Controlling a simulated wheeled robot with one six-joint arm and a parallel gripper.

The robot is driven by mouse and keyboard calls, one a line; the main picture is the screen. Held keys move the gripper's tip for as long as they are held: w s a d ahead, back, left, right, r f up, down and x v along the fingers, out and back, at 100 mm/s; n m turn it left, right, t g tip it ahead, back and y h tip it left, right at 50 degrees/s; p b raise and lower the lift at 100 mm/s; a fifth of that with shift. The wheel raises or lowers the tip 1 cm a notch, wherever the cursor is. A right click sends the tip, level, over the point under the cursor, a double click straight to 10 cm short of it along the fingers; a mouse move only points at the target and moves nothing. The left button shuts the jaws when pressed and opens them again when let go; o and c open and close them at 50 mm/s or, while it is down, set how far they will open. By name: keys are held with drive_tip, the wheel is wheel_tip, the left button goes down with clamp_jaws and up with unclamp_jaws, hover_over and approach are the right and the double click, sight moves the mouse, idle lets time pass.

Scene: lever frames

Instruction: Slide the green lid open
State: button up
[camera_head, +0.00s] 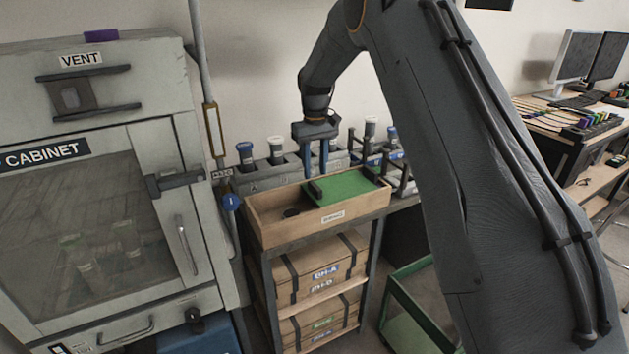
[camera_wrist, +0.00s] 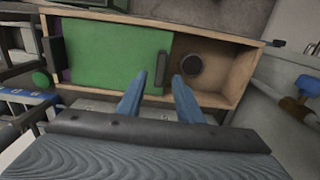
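The green lid (camera_head: 350,187) lies on the right part of a long wooden box (camera_head: 265,228), leaving the left part uncovered. In the wrist view the lid (camera_wrist: 108,55) covers the left and middle, with the opening at right. A dark bar handle (camera_wrist: 160,69) stands at the lid's edge by the opening; it also shows in the head view (camera_head: 314,191). My gripper (camera_head: 315,174) is open and points down behind the handle. In the wrist view its fingertips (camera_wrist: 158,82) appear on either side of the handle's near end. I cannot tell whether they touch it.
A dark round object (camera_head: 291,212) lies in the uncovered part of the box. A rack of capped bottles (camera_head: 276,152) stands behind. A grey cabinet (camera_head: 90,200) is close at left. A shelf with strapped boxes (camera_head: 320,280) is below, and a green crate (camera_head: 405,315) is on the floor.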

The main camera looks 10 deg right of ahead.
wheel_tip(320, 180, up, 3)
drive_tip(key=shift+f+b, duration=0.1)
drive_tip(key=shift+b, duration=0.2)
drive_tip(key=shift+r, duration=0.2)
drive_tip(key=shift+s, duration=0.15)
drive_tip(key=s+d+f+m, duration=0.1)
drive_tip(key=s+d, duration=0.1)
drive_tip(key=s, duration=1)
drive_tip(key=s+d+f+m, duration=0.1)
drive_tip(key=s, duration=1.2)
drive_tip(key=s+d+f+m+t, duration=0.1)
drive_tip(key=s+d+f, duration=0.1)
drive_tip(key=s, duration=1)
drive_tip(key=shift+s+d+m, duration=0.3)
drive_tip(key=shift+d, duration=0.05)
